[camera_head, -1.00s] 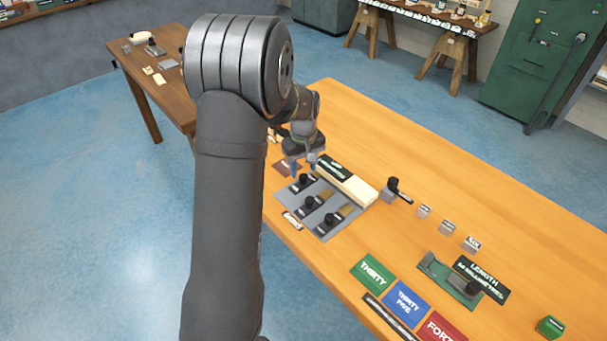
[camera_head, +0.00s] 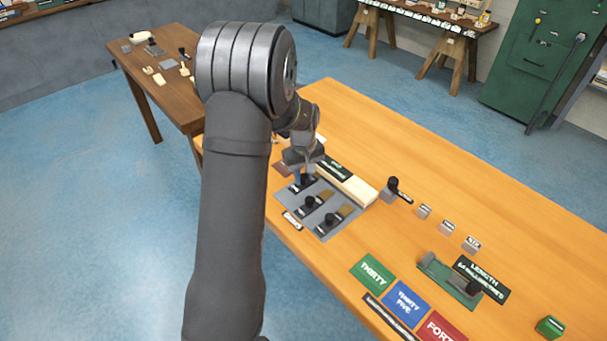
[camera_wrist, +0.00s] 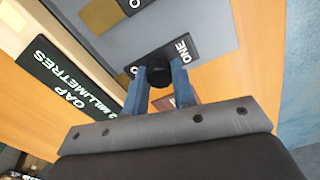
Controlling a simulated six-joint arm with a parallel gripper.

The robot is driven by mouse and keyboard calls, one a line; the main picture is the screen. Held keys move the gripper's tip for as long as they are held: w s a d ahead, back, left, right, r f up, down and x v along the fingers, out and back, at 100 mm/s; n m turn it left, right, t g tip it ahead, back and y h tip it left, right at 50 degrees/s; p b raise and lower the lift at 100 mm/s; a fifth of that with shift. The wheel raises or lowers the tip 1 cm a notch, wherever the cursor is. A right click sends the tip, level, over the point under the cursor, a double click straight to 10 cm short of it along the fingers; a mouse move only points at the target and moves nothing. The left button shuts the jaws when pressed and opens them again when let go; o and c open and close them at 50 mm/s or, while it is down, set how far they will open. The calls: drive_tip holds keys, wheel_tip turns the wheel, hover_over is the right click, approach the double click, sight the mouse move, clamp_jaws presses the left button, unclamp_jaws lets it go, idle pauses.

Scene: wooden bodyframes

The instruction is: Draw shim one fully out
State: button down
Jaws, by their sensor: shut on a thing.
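Shim one is the black strip marked ONE (camera_wrist: 178,52) with a round black knob (camera_wrist: 158,74) in the wrist view. It lies on a grey plate (camera_head: 324,232), beside a pale wooden beam (camera_head: 356,188). My gripper (camera_wrist: 159,82) has its two blue fingers on either side of that knob, shut on it. In the head view my gripper (camera_head: 303,181) is at the far left end of the plate and partly hides shim one. Two more knobbed shims (camera_head: 311,203) (camera_head: 331,220) lie nearer on the plate.
A black gap sign (camera_wrist: 68,85) lies by the beam. A small black-knobbed piece (camera_head: 393,188) and several small grey blocks (camera_head: 447,227) stand to the right. Coloured number cards (camera_head: 406,298) and a green gauge (camera_head: 450,280) are nearer. Table between them is clear.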

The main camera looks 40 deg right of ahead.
drive_tip(key=shift+a, duration=2.4)
drive_tip(key=c, duration=1.2)
unclamp_jaws()
drive_tip(key=shift+a, duration=0.15)
drive_tip(key=shift+c, duration=0.2)
drive_tip(key=shift+o, duration=0.3)
drive_tip(key=shift+r, duration=0.1)
drive_tip(key=shift+r, duration=0.3)
wheel_tip(320, 180, up, 17)
drive_tip(key=shift+f, duration=0.15)
